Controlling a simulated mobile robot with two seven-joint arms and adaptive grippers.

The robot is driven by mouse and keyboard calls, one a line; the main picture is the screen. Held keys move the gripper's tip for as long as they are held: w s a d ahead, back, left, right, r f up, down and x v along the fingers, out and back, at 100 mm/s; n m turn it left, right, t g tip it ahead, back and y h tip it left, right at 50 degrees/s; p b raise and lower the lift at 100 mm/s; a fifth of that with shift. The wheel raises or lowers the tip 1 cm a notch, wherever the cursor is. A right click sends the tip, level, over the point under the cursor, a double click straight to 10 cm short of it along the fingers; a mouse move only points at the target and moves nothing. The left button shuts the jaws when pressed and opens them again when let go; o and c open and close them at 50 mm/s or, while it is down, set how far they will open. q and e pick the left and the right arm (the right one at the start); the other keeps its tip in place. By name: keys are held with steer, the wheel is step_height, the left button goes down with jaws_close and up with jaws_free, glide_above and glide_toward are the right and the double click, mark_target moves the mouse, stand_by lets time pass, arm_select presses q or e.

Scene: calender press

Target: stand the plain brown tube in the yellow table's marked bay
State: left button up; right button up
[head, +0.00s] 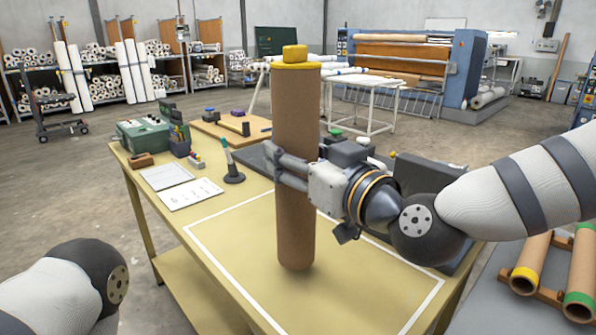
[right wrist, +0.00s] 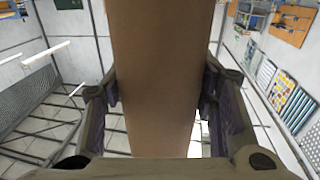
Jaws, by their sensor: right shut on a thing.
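A tall brown tube (head: 296,225) with a yellow cap and knob on its top end stands upright in the head view. My right gripper (head: 281,172) is shut on it around the middle, coming from the right. In the right wrist view the tube (right wrist: 157,60) runs between the two fingers. The yellow table (head: 150,215) carries a white-outlined bay (head: 345,290). The tube's lower end appears inside the outline, towards its back; I cannot tell whether it touches the table. My left gripper is out of view.
A green box (head: 143,137), paper sheets (head: 190,192) and a small dark stand (head: 233,172) are at the table's back left. Tubes with yellow and green ends (head: 580,270) lie on a rack at right. The bay's front part is clear.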

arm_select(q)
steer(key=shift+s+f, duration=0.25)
arm_select(e)
step_height(320, 180, down, 2)
steer(key=shift+d+f, duration=0.1)
steer(key=shift+f, duration=0.25)
steer(key=o, duration=1.7)
steer(key=shift+c, duration=0.2)
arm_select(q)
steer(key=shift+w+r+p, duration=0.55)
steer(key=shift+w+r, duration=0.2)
arm_select(e)
steer(key=v, duration=1.2)
